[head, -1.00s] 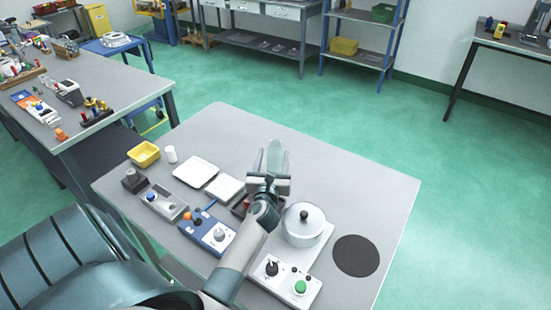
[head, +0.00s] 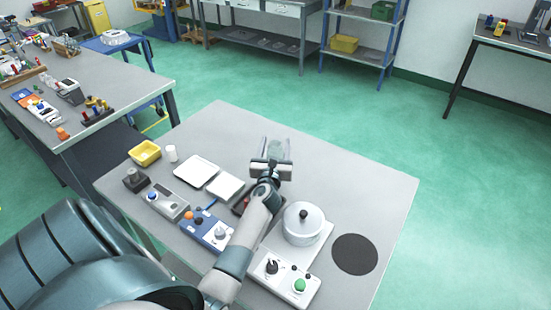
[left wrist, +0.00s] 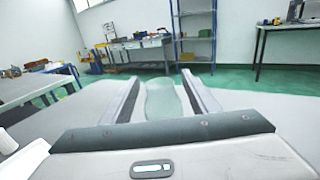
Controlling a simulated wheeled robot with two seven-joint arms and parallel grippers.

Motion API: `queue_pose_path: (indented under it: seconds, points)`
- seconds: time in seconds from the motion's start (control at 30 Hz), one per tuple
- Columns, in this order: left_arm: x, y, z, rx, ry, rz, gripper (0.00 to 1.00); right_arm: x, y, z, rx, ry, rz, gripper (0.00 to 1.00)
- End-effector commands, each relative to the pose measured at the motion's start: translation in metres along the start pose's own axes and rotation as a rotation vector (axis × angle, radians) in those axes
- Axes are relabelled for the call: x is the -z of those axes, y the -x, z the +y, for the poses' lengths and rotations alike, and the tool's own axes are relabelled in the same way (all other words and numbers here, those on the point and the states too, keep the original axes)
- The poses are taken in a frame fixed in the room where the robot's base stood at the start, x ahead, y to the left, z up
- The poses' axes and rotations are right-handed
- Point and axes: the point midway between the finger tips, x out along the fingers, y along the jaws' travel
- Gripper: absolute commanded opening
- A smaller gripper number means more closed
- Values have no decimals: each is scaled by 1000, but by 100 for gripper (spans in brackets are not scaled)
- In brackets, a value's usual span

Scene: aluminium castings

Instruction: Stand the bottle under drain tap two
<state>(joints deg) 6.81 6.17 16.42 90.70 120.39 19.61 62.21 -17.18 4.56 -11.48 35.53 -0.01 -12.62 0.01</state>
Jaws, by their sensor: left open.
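A clear, faintly green bottle (head: 276,152) is at the far middle of the near table. It also shows in the left wrist view (left wrist: 162,100), between the two fingers. My left gripper (head: 275,144) is open, with a finger on each side of the bottle. In the left wrist view the fingers (left wrist: 160,77) stand apart with gaps beside the bottle. The gripper body hides the bottle's near part. I cannot make out any drain tap. My right gripper is not in view.
A lidded pot (head: 303,222) stands on a white heater with a control box (head: 284,277). A dark round mat (head: 355,254) is to its right. Trays, a yellow bin (head: 145,153) and a white cup (head: 171,154) lie left. The table's far right is clear.

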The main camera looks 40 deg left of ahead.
Motion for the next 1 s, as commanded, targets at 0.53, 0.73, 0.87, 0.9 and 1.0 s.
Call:
queue_pose_path:
  seconds: [0.53,0.73,0.87,0.9,1.0]
  points:
    - [0,-1,0,0,0,0,35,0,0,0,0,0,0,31]
    - [0,0,0,0,0,0,0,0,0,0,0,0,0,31]
    - [0,0,0,0,0,0,0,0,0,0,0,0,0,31]
    - [0,0,0,0,0,0,0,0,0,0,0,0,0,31]
    - [0,0,0,0,0,0,0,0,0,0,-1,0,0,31]
